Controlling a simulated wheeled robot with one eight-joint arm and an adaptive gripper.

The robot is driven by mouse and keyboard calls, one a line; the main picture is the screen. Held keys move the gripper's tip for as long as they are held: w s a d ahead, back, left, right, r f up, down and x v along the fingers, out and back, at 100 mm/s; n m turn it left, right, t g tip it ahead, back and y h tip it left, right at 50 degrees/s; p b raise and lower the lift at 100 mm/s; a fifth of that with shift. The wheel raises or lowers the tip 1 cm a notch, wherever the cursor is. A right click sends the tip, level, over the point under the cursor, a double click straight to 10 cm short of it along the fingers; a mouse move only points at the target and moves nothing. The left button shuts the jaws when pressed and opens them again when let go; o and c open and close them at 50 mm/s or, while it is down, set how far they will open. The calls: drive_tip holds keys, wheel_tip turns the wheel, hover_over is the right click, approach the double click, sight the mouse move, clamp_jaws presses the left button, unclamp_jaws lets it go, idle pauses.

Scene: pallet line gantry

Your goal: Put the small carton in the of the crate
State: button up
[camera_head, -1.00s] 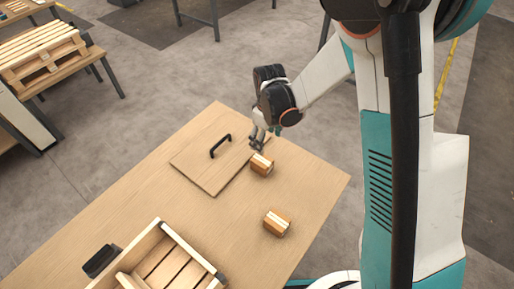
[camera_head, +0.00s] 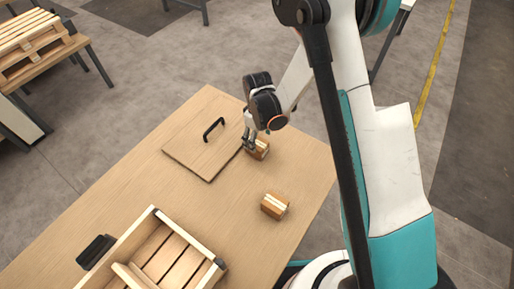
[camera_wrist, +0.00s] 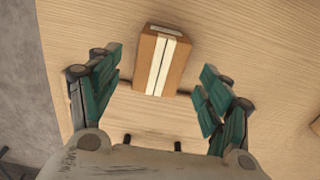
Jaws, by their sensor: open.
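A small brown carton with pale stripes (camera_head: 258,149) sits on the wooden table beside the flat lid. In the wrist view this carton (camera_wrist: 161,60) lies ahead of and between the two green fingers. A second similar carton (camera_head: 274,205) stands apart on the table, nearer the crate; an edge of a carton (camera_wrist: 315,123) shows at the right of the wrist view. The slatted wooden crate (camera_head: 195,240) is at the table's near side, its interior partly cut off by the frame. My gripper (camera_head: 249,143) is open around or just above the first carton; contact cannot be told.
A flat wooden lid with a black handle (camera_head: 213,129) lies on the table left of my gripper. A black object (camera_head: 96,251) sits left of the crate. The tabletop (camera_head: 215,200) between lid and crate is clear. Pallets (camera_head: 35,45) stand on another table at the upper left.

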sight(257, 142)
wheel_tip(257, 142, down, 4)
drive_tip(key=shift+w+a+f+b, duration=0.1)
drive_tip(key=shift+b, duration=0.55)
drive_tip(key=shift+c, duration=0.3)
drive_tip(key=c, duration=1.4)
drive_tip(key=shift+r, duration=0.2)
